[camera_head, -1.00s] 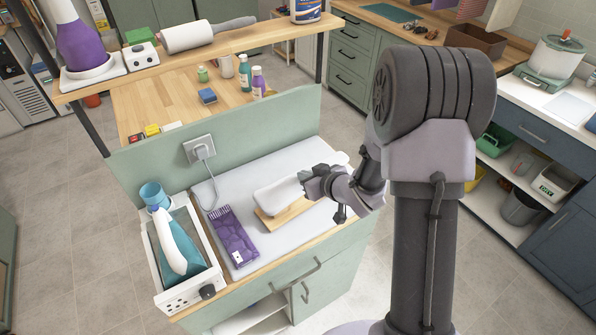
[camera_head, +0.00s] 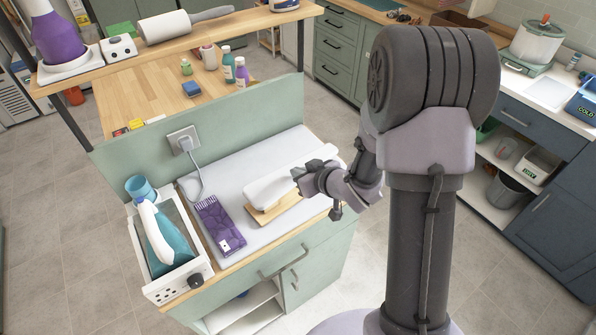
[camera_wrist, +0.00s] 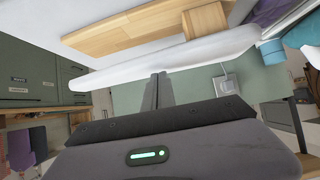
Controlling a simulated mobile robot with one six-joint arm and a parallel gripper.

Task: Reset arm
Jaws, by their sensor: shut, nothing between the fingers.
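My gripper (camera_head: 301,179) is at the right of the worktop, beside the white padded board (camera_head: 270,189) on its wooden base (camera_head: 277,209). In the wrist view the fingers (camera_wrist: 157,90) are together with nothing between them. The white padded board (camera_wrist: 165,57) lies just beyond the fingertips, and its wooden base (camera_wrist: 150,28) shows behind it. I cannot tell whether the fingertips touch the board.
A white tray (camera_head: 189,283) with a teal-and-white iron-like appliance (camera_head: 162,238) and a blue cup (camera_head: 140,188) stands at the left end. A plug (camera_head: 183,139) and cord come from the green back panel. An upper shelf (camera_head: 190,42) overhangs behind. Grey floor lies left.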

